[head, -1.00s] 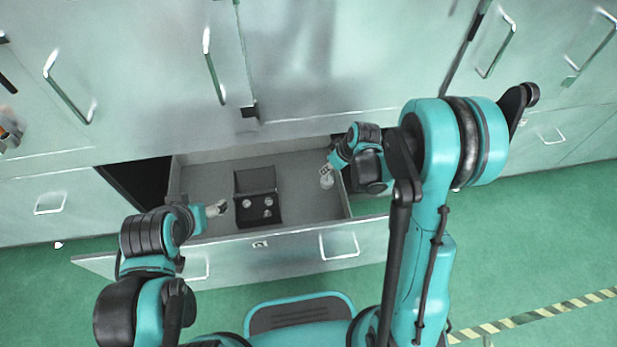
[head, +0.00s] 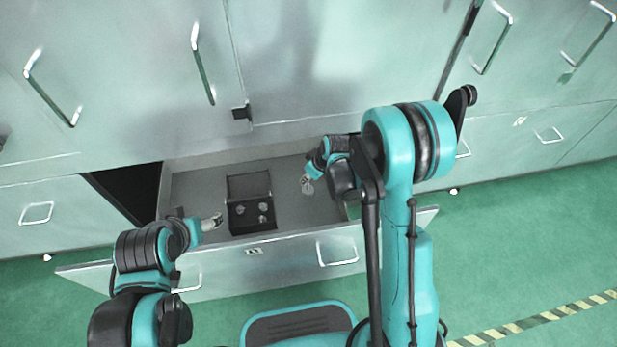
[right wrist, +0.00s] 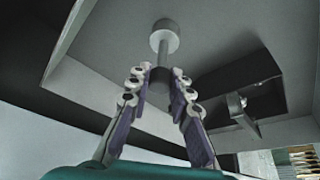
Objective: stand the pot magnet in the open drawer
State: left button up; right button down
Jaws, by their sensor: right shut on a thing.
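The pot magnet, with a pale round head (right wrist: 163,38) and a thin stem, is gripped by my right gripper (right wrist: 160,76). In the right wrist view the fingertips close on its dark part. In the head view my right gripper (head: 307,178) is over the right part of the open drawer (head: 190,190), with the pale round end below it; whether it touches the drawer floor I cannot tell. My left gripper (head: 212,222) is near the drawer's front left, just left of a black case; its finger gap is too small to judge.
The open black case (head: 249,188) stands in the drawer with several round silver pieces in it; it also shows in the right wrist view (right wrist: 240,108). The drawer front (head: 290,262) is a raised edge. The drawer floor between the case and my right gripper is clear.

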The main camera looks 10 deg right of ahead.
jog(key=c, duration=1.4)
grip_release()
jog(key=shift+f, duration=0.1)
jog(key=shift+o, duration=0.2)
jog(key=s+d+r+m+p, duration=0.15)
jog(key=s+r, duration=0.25)
jog(key=r, duration=0.4)
jog(key=s+d+r+m+t+h+p, duration=0.1)
jog(key=s+r+p, duration=0.1)
jog(key=s+r, duration=0.35)
jog(key=s+d+r+m+p, duration=0.1)
jog(key=s+d+r, duration=0.1)
jog(key=r, duration=0.7)
jog(key=s+d+r+m+t+h, duration=0.1)
jog(key=s+r+m+t, duration=0.1)
jog(key=s, duration=0.8)
jog(key=shift+d+r+m+h, duration=0.4)
jog(key=shift+r+m, duration=0.45)
jog(key=shift+r, duration=0.35)
